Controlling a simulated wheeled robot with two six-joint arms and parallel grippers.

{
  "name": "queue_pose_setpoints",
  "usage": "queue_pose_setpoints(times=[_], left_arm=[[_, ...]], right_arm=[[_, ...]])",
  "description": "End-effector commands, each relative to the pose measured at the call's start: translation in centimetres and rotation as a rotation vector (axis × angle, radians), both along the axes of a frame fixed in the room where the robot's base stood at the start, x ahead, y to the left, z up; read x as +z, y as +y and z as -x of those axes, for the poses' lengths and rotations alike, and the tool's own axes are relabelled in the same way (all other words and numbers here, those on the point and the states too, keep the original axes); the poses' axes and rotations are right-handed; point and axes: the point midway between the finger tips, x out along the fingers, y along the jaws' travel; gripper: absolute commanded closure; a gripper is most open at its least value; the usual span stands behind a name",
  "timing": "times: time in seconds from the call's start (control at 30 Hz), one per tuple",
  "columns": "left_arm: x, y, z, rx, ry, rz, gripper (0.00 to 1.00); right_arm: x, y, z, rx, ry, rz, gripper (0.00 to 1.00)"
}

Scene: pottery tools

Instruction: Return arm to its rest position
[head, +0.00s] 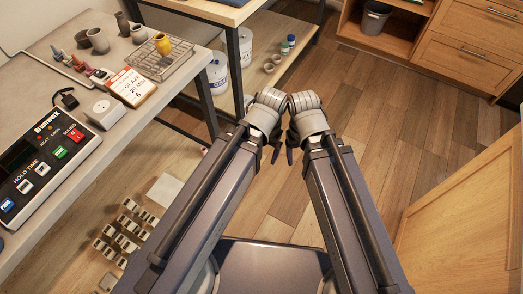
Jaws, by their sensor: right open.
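My two arms reach forward side by side over the floor, and their grey wrists nearly touch in the middle of the head view. My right gripper (297,160) points downward below its wrist, open, with nothing seen between its dark fingers. My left gripper (269,157) also hangs below its wrist, close beside the right one. Its fingers are partly hidden by the arm and wrist, so its opening cannot be told. Neither gripper is seen touching the table or any object.
Wooden cabinets (470,45) stand at upper right, a wooden panel (470,215) at right. Floor between is clear.

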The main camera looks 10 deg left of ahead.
Motion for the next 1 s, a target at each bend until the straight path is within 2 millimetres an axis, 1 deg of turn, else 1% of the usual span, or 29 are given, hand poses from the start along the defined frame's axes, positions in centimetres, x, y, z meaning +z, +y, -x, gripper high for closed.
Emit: queue_pose_setpoints(times=[0.23,0.37,0.47,0.57,0.7,0.8,0.9,1.0], left_arm=[[0.1,0.0,0.0,0.001,-0.001,0.000,0.11],[1.1,0.0,-0.1,0.002,-0.002,0.000,0.11],[2.8,0.0,-0.1,0.003,-0.003,0.000,0.11],[5.2,0.0,-0.1,0.003,-0.003,0.000,0.11],[9.0,0.0,-0.1,0.004,-0.003,-0.001,0.11],[11.1,0.1,-0.1,0.004,-0.004,-0.001,0.11],[11.9,0.0,-0.1,0.004,-0.004,-0.001,0.11],[11.8,0.1,-0.1,0.004,-0.004,-0.001,0.11]], right_arm=[[0.1,0.0,0.0,0.000,0.000,0.000,0.26],[1.1,0.0,0.0,0.000,0.000,0.000,0.26],[2.8,0.0,0.0,0.000,0.000,0.000,0.26],[5.2,0.0,0.0,0.000,0.000,0.000,0.26],[9.0,0.0,0.0,-0.001,0.000,0.000,0.26],[11.1,0.0,0.0,-0.001,0.000,0.000,0.26],[11.9,0.0,0.0,-0.001,0.000,0.000,0.26],[11.8,0.0,0.0,-0.001,0.000,0.000,0.26]])
